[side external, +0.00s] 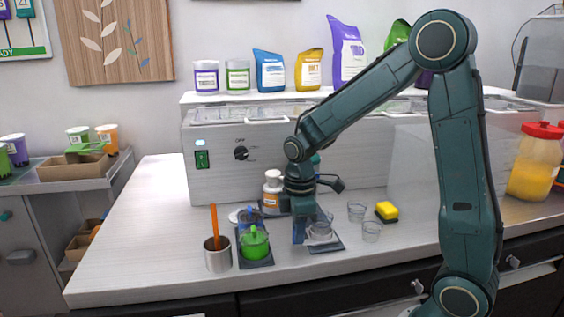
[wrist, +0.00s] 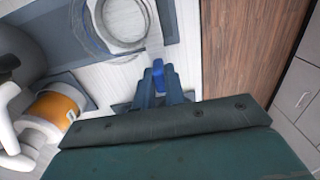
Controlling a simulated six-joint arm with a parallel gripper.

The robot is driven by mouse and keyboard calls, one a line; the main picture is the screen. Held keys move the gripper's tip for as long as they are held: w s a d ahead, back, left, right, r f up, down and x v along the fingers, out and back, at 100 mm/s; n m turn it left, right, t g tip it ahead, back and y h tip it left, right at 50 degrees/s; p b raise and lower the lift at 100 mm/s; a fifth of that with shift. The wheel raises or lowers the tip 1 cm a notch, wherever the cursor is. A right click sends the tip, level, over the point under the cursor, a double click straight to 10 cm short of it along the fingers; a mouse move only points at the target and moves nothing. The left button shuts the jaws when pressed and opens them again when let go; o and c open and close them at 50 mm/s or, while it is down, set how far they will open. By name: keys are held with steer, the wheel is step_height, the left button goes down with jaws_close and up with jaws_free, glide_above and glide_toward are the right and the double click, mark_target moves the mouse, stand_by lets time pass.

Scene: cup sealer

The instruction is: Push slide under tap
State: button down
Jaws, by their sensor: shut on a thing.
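The slide looks like a dark grey flat plate (side external: 333,247) on the counter, with clear cups (side external: 320,231) on or beside it. In the wrist view a clear round cup (wrist: 125,22) stands by a grey-blue plate edge (wrist: 168,20). My gripper (side external: 302,238) is low at the plate's left side. In the wrist view my gripper (wrist: 160,80) is shut on a small blue piece (wrist: 158,73), perhaps the slide's handle. A white dispenser with an orange band (side external: 272,190), possibly the tap, stands behind; it also shows in the wrist view (wrist: 52,107).
A green lidded pot (side external: 254,243) on a dark plate and a metal cup (side external: 217,257) with an orange stick stand to the left. Loose clear cups (side external: 371,231) and a yellow sponge (side external: 387,211) lie to the right. The counter's left part is clear.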

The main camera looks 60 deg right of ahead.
steer(key=shift+w+d, duration=1.1)
steer(key=c, duration=1.5)
jaws_free()
steer(key=shift+o, duration=0.2)
steer(key=shift+r, duration=0.2)
step_height(320, 180, up, 14)
steer(key=shift+f, duration=0.25)
